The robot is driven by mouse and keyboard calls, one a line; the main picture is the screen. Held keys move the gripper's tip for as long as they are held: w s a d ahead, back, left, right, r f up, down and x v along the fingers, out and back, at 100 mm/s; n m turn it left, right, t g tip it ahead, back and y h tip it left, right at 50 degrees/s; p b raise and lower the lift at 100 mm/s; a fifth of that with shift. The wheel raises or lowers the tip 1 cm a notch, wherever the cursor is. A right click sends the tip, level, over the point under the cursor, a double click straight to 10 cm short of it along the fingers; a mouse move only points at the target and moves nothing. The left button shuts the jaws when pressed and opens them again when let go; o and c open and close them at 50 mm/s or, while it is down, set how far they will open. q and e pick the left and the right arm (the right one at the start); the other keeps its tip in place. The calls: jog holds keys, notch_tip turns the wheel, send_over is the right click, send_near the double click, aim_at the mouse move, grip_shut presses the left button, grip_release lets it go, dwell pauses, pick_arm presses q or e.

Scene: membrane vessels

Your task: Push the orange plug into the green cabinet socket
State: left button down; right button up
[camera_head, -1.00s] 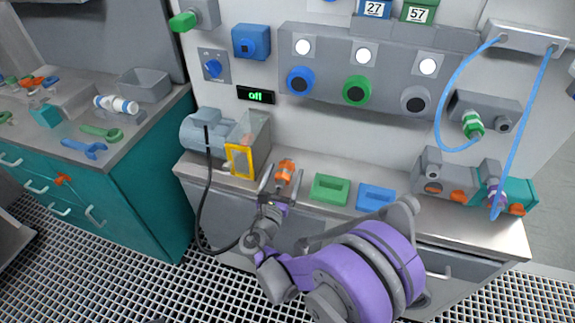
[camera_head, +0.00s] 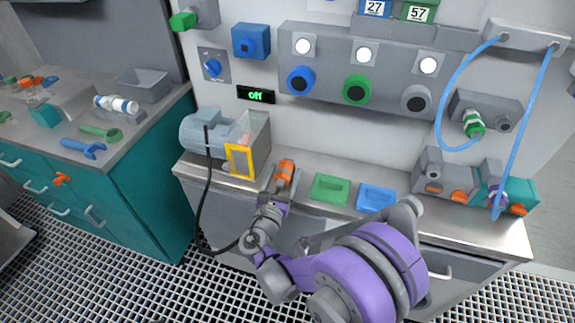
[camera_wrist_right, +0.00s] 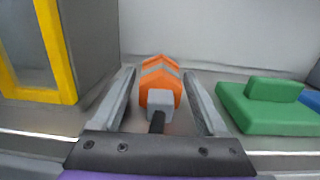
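A round green-ringed socket (camera_head: 356,90) with a dark centre is on the wall panel, between a blue one and a grey one. My left gripper is not in view.
A green block (camera_head: 329,189) and a blue block (camera_head: 376,198) lie right of the plug. A yellow-framed machine (camera_head: 240,160) stands left of it. Blue hoses (camera_head: 513,120) hang at the right. The wall between the bench and the panel is clear.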

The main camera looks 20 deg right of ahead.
aim_at(279, 188)
grip_shut()
jog(key=shift+b+v, duration=0.45)
jog(key=shift+v, duration=2.65)
jog(key=shift+f, duration=0.1)
